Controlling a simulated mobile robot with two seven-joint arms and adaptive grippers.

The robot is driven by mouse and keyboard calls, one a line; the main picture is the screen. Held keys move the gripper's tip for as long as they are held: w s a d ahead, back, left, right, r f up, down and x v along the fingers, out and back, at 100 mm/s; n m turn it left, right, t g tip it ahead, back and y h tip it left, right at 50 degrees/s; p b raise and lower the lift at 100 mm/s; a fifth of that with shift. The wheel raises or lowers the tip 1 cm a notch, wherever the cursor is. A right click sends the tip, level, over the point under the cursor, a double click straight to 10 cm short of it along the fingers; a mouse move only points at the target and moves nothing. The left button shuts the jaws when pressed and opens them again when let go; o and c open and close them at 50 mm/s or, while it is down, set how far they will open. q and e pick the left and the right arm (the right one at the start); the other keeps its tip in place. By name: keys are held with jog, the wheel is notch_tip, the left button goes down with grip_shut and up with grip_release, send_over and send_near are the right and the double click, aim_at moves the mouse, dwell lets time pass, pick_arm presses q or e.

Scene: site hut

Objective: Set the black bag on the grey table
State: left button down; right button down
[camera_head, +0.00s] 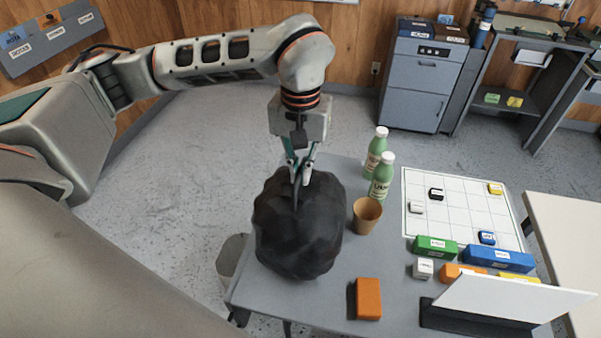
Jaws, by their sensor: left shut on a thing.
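The black bag (297,232) is a full, crumpled dark sack in the middle of the head view. My left gripper (299,178) points down from above and is shut on the bag's gathered top. The bag hangs or stands upright over the left part of the grey table (400,300). It hides that part of the tabletop, so I cannot tell whether its underside touches the table. My right gripper is not in view.
Two green bottles (380,178) and a brown cup (367,215) stand just right of the bag. An orange block (368,298) lies in front. A white grid board (460,205), coloured blocks and a white panel (510,298) fill the right side. A bin (231,256) stands left of the table.

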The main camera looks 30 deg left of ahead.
pick_arm(q)
jog(key=shift+f, duration=0.4)
jog(key=c, duration=2.2)
grip_release()
jog(key=shift+f, duration=0.15)
notch_tip(320, 180, up, 12)
jog(key=shift+r, duration=0.1)
